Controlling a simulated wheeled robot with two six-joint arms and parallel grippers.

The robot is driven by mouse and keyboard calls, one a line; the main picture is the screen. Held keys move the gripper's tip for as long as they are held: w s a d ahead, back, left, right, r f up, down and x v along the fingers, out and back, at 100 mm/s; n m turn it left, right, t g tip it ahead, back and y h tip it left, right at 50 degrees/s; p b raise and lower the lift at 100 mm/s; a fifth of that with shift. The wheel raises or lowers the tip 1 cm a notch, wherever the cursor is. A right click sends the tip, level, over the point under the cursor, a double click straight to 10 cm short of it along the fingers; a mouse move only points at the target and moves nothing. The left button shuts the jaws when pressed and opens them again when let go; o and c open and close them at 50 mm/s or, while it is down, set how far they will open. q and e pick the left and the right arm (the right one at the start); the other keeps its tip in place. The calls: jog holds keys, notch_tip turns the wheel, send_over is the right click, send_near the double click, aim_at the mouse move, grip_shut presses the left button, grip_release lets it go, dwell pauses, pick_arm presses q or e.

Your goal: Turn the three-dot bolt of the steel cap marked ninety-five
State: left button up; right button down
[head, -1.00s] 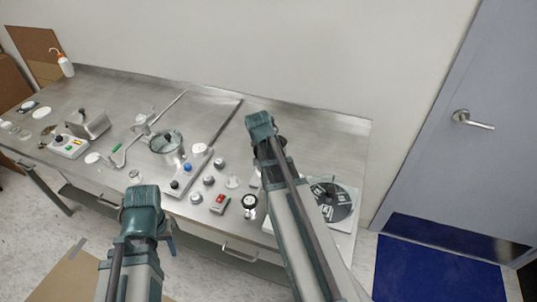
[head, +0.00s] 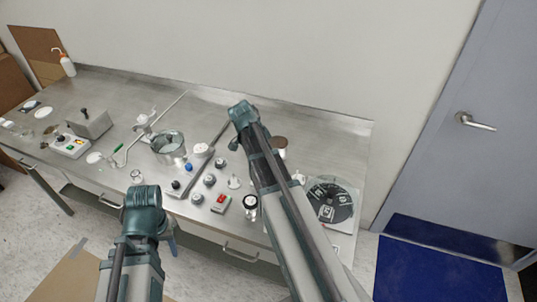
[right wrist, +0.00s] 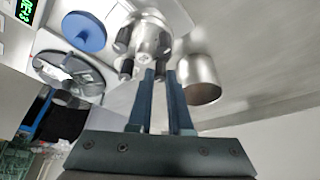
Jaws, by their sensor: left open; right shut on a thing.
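In the right wrist view my right gripper (right wrist: 160,76) has its two dark fingers close together at a bright steel fitting (right wrist: 146,38) with several dark knobs. It is shut on a small part at that fitting; the fingertips hide most of it. No "ninety-five" mark or three-dot pattern is readable. In the head view my right arm hides its own gripper. Several small round metal caps stand mid-bench, one a steel cap (head: 209,180). My left gripper (head: 172,238) is open, mostly hidden below its wrist, in front of the bench edge and away from the caps.
A dark disc (head: 332,203) lies at the bench's right end. A steel pot (head: 168,144), a red-switch box (head: 221,203) and a dial gauge (head: 250,203) crowd the middle. A steel cylinder (right wrist: 202,82) stands close right of my right fingers. The back right of the bench is clear.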

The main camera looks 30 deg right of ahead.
jog(key=shift+m, duration=0.6)
jog(key=c, duration=0.8)
grip_release()
jog(key=shift+c, duration=0.2)
jog(key=p+v, duration=1.2)
jog(key=v, duration=0.1)
jog(key=shift+w+r+p, duration=0.35)
jog(key=shift+p, duration=0.05)
jog(key=shift+a, duration=0.1)
